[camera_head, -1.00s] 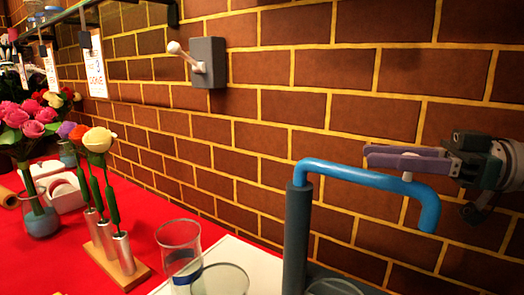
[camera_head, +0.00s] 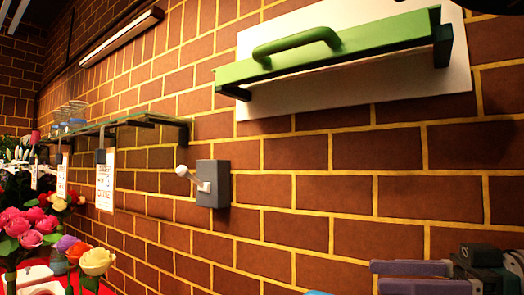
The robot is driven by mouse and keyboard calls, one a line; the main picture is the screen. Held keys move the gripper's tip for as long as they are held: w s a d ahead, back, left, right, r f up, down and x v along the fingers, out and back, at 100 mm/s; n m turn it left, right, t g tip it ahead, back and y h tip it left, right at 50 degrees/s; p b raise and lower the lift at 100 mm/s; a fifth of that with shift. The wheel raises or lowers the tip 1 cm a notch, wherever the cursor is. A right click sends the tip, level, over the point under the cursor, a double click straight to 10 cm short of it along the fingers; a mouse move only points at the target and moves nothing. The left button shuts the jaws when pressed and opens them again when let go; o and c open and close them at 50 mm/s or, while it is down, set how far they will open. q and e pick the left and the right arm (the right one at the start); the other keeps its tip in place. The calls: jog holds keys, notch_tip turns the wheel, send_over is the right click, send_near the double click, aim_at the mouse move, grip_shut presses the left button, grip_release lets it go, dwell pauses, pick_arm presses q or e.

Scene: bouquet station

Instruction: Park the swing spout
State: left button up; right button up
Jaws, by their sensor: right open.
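Only a sliver of the blue swing spout (camera_head: 318,293) shows at the bottom edge of the head view. The rest of the spout and its post are below the picture. My right gripper (camera_head: 376,278) is at the lower right, its two purple-grey fingers pointing left, one above the other with a gap between them. It is open. Its fingertips are to the right of the visible blue piece. Whether it touches any part of the spout is hidden. My left gripper is not in view.
A grey wall box with a white lever (camera_head: 213,184) is on the brick wall. Above it, a green bar with a handle (camera_head: 330,52) sits before a white panel (camera_head: 458,80). A glass shelf (camera_head: 130,121) and flowers (camera_head: 30,225) are at the left.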

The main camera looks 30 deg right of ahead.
notch_tip(320, 180, up, 18)
jog(key=p, duration=1.3)
jog(key=shift+f, duration=0.1)
